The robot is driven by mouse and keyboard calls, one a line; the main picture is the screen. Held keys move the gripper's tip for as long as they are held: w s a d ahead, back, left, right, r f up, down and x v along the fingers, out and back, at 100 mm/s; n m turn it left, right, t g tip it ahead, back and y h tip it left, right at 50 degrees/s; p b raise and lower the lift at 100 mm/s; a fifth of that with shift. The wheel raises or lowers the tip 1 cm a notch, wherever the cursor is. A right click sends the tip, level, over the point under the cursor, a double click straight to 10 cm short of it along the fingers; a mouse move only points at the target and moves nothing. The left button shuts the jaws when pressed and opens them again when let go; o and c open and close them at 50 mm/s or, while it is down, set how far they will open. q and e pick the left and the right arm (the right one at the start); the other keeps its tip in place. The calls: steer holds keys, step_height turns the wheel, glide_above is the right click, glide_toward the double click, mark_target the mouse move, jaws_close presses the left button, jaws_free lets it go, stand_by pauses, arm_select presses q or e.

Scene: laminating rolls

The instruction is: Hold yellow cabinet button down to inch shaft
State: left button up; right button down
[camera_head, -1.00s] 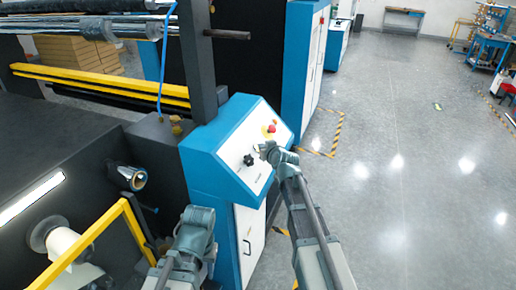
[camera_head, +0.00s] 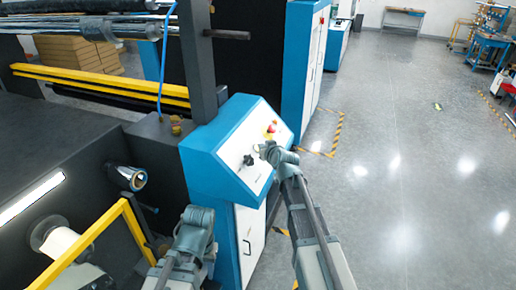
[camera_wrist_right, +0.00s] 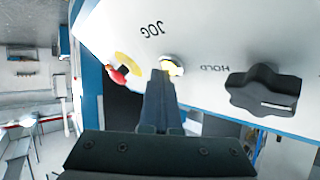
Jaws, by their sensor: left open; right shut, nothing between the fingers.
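In the head view the right gripper (camera_head: 262,149) is close to the panel and the button is not clear. My left gripper (camera_head: 198,216) is open, low in front of the cabinet, its fingers not clear.
A red button on a yellow ring (camera_wrist_right: 122,72) sits beside the yellow button. A black knob (camera_wrist_right: 264,91) is on its other side. The machine with yellow rails (camera_head: 100,85) stands left of the cabinet. Open grey floor (camera_head: 400,150) lies to the right.

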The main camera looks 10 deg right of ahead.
steer(key=shift+r, duration=0.1)
stand_by(0.7)
steer(key=shift+s+d+r+p, duration=0.3)
steer(key=shift+d+r+p, duration=0.2)
steer(key=shift+p, duration=0.1)
steer(key=s+d+r+p, duration=0.2)
steer(key=r+p, duration=0.1)
steer(key=shift+d+r, duration=0.25)
steer(key=shift+d, duration=0.15)
stand_by(0.9)
